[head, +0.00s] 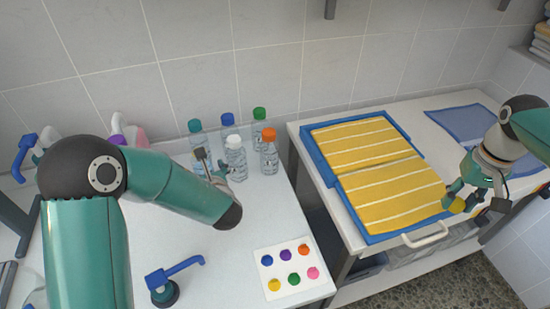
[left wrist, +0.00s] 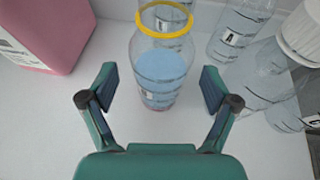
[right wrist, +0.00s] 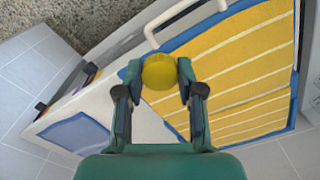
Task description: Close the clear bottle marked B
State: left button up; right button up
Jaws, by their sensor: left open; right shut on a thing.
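In the left wrist view a clear bottle (left wrist: 160,75) stands upright, uncapped, with a yellow ring (left wrist: 165,18) around its neck and bluish contents. I cannot read its label. My left gripper (left wrist: 160,95) is open, with a finger on each side of the bottle, apart from it. In the head view the left gripper (head: 208,166) is beside the bottle group, and my arm hides much of that spot. My right gripper (head: 470,200) is shut on a yellow cap (right wrist: 159,72), held over the right counter near the yellow towel's corner.
Capped bottles stand close by: teal (head: 194,126), blue (head: 227,120), green (head: 259,114), white (head: 233,142) and orange (head: 268,135). One reads A (left wrist: 233,40). A card with coloured dots (head: 270,262) lies in front. A blue tray (head: 317,160) holds yellow towels. A pink container (left wrist: 50,30) is at left.

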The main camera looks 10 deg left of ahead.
pick_arm(q)
jog(key=shift+x, duration=0.9)
jog(key=c, duration=1.1)
jog(key=shift+c, duration=0.2)
notch_tip(320, 180, up, 20)
jog(key=p, duration=0.1)
jog(key=o, duration=0.4)
jog(key=c, duration=0.8)
